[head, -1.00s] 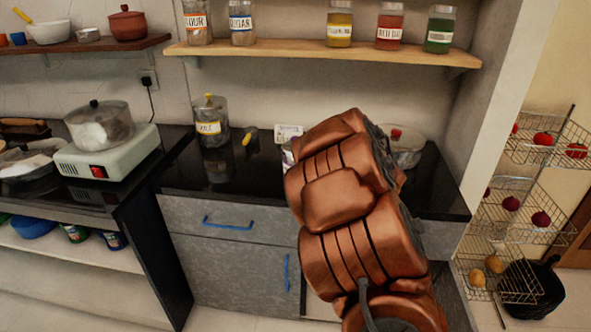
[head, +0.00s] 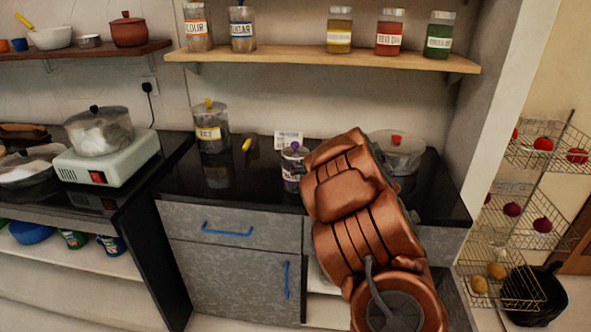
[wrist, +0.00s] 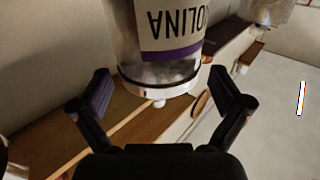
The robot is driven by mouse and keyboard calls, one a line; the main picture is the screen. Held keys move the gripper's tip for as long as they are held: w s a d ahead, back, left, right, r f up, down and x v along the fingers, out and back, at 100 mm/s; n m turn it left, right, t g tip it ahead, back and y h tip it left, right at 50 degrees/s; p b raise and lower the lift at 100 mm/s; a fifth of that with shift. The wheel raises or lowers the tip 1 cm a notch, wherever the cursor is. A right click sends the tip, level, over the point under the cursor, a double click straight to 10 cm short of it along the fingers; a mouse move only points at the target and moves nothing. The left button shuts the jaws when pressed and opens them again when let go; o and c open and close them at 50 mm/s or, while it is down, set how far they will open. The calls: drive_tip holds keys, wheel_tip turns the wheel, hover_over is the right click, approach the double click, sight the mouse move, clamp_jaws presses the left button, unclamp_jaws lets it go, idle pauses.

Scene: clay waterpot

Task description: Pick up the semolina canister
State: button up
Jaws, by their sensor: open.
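The semolina canister (head: 291,170) stands on the black counter in the head view, with a purple knob on its lid. My arm partly covers its right side. In the wrist view the canister (wrist: 165,70) is large and close, its label with a purple band showing upside down as part of "SEMOLINA". My gripper (wrist: 158,97) is open, with one dark finger to each side of the canister's near end. The canister appears just ahead of or between the fingertips; I cannot tell the exact depth. No finger visibly touches it. The gripper is hidden in the head view.
A rice canister (head: 211,127) stands left on the counter, with a yellow-tipped dark item (head: 247,146) near it. A glass pot with a red knob (head: 398,152) stands at the right. A shelf (head: 320,57) with jars hangs above.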

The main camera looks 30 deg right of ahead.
drive_tip(key=shift+w+a, duration=0.1)
drive_tip(key=shift+w, duration=1.4)
drive_tip(key=shift+f, duration=0.1)
drive_tip(key=shift+c, duration=0.4)
drive_tip(key=c, duration=1.5)
drive_tip(key=shift+o, duration=0.2)
